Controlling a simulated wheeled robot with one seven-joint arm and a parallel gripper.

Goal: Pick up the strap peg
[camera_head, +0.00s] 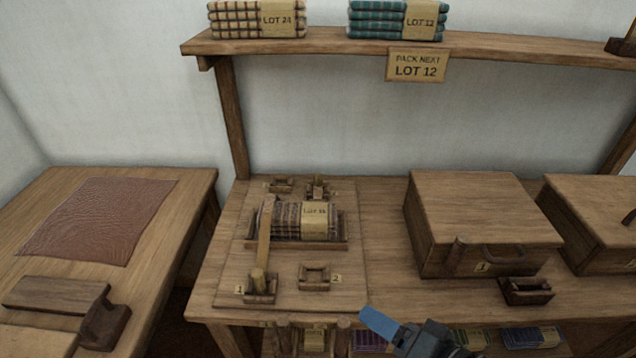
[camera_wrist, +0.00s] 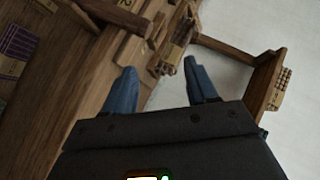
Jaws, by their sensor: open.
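A strap peg (camera_head: 258,281), a short wooden peg at the end of a tan strap (camera_head: 265,235), stands in the near-left socket marked 1 on the packing board (camera_head: 230,283). The strap runs up over the left part of a folded cloth stack (camera_head: 287,217) labelled LOT, number too small to read. My gripper (camera_wrist: 160,76) is open, with two blue fingers apart and nothing seen between them. In the head view one blue finger shows at the table's front edge, right of and apart from the peg. The peg cannot be picked out surely in the wrist view.
An empty-looking socket (camera_head: 314,277) marked 2 is right of the peg. Two more sockets sit behind the stack. A wooden chest (camera_head: 480,220) stands right, with a holder (camera_head: 526,290) before it. A shelf (camera_head: 330,42) with cloth stacks hangs above. More cloths lie below the tabletop.

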